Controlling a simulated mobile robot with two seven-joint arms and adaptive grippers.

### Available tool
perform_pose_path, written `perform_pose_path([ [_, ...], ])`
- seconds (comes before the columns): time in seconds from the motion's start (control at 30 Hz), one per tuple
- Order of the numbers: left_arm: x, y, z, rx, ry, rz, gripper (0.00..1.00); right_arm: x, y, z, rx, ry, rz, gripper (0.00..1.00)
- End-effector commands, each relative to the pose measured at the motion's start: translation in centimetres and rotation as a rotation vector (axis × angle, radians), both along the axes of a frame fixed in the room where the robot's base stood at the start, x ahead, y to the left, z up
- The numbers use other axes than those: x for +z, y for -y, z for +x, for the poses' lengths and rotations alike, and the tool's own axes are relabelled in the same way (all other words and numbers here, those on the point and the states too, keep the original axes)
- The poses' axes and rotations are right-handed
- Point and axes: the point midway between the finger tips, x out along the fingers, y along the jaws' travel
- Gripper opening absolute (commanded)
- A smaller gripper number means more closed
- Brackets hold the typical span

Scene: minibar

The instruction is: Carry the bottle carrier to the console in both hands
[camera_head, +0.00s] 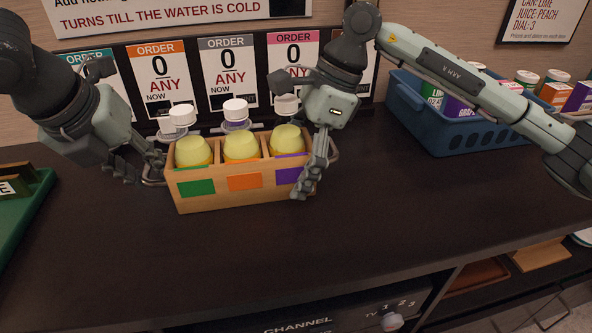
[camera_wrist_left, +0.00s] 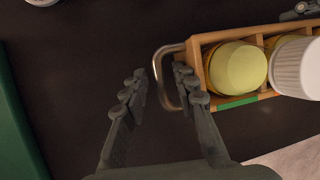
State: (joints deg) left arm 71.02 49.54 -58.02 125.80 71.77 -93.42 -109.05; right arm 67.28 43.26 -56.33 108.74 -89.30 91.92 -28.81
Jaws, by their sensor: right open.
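The wooden bottle carrier (camera_head: 220,200) stands on the dark counter, with green, orange and purple squares on its front. Yellow rounded tops (camera_head: 241,146) show in its compartments. White-capped bottles (camera_head: 236,112) show just behind them; I cannot tell whether they stand in the carrier. My left gripper (camera_head: 141,176) is at the carrier's left end. In the left wrist view its open fingers (camera_wrist_left: 158,84) lie either side of the metal end handle (camera_wrist_left: 163,62), with a gap. My right gripper (camera_head: 314,176) is open at the right end, partly hiding the right handle (camera_head: 334,152).
A blue basket (camera_head: 460,134) of cartons and cans stands at the back right. A green tray (camera_head: 27,215) lies at the left edge. Order cards (camera_head: 228,75) line the wall behind. The counter in front of the carrier is clear; shelves (camera_head: 535,255) lie below at right.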

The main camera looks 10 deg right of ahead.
Motion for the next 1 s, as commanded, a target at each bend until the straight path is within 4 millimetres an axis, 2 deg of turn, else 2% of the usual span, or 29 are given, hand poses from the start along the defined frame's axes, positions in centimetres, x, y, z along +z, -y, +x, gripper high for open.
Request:
perform_pose_path([
  [0.27,0.5,0.0,-0.2,-0.001,0.002,-0.001,0.29,0.0,0.0,0.0,0.000,0.000,0.000,0.87],
  [0.37,1.7,-0.2,-0.6,-0.002,0.005,-0.002,0.29,0.0,0.0,0.0,0.000,0.000,0.000,0.87],
  [0.7,8.1,-1.6,-3.3,-0.001,0.005,-0.001,0.29,0.0,0.0,0.0,0.000,0.000,0.001,0.87],
  [0.83,9.8,-1.9,-4.0,0.000,0.003,-0.001,0.29,0.0,0.0,0.0,0.000,0.000,0.000,0.87],
  [1.0,10.8,-2.1,-4.5,0.000,0.001,-0.001,0.29,0.2,0.0,0.0,0.000,0.000,0.001,0.87],
])
